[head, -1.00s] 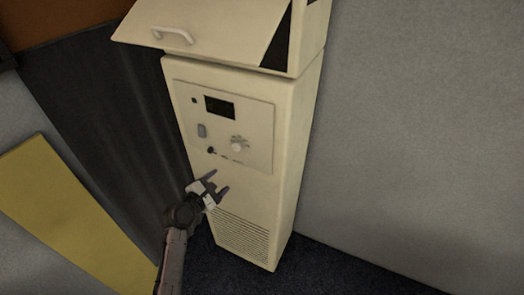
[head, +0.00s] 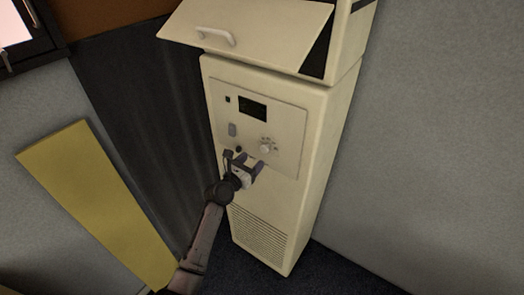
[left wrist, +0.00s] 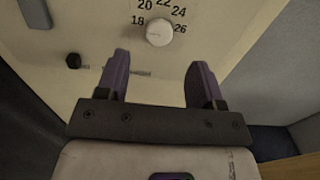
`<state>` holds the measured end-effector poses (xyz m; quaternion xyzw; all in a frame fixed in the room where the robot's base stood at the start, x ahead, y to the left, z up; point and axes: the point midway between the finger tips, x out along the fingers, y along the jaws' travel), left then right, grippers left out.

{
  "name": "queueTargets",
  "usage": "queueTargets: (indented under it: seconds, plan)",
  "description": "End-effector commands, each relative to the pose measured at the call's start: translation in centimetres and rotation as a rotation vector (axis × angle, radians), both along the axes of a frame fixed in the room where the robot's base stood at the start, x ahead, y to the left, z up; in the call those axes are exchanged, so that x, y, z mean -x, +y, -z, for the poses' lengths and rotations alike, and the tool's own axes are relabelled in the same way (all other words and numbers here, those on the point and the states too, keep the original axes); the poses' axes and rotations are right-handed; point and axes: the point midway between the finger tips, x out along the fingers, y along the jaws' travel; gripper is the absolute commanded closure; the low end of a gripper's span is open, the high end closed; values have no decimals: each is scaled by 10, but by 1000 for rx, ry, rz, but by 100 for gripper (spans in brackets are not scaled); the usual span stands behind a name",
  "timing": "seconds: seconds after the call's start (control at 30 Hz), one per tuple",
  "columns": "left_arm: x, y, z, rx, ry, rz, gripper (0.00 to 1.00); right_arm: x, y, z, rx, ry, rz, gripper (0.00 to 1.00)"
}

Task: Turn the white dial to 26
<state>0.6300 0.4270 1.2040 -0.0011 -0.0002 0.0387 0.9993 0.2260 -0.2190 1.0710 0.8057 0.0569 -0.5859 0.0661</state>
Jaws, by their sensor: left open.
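The white dial (head: 266,145) is a small round knob on the cream cabinet's front panel (head: 290,122). In the left wrist view the dial (left wrist: 159,32) shows beyond the fingertips, roughly between them in the picture, with printed numbers 18, 20, 22, 24 and 26 around its upper side. I cannot tell which number it points to. My left gripper (head: 246,164) is open and empty, just below the dial in the head view. In the left wrist view the left gripper's (left wrist: 160,74) two fingers stand apart, and neither visibly touches the dial. My right gripper is not in view.
The panel also has a dark display (head: 252,108), a grey switch (head: 232,129) and a small black knob (left wrist: 73,61). A tilted lid with a handle (head: 216,36) juts out above. A yellow board (head: 95,200) stands at the left. Grey wall fills the right.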

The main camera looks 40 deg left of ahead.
Motion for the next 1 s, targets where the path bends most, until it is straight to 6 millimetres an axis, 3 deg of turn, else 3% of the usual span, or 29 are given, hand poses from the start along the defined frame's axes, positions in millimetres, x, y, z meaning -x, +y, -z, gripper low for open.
queueTargets:
  seconds: [0.2,0.4,0.93,1.0]
  plan:
    - [-37,4,0,-3,1,0,39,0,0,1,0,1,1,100]
    - [-58,5,0,-2,0,0,39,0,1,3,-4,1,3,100]
    - [-68,6,0,-2,1,-1,39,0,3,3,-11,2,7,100]
    - [-68,6,0,-2,1,-1,44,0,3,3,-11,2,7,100]
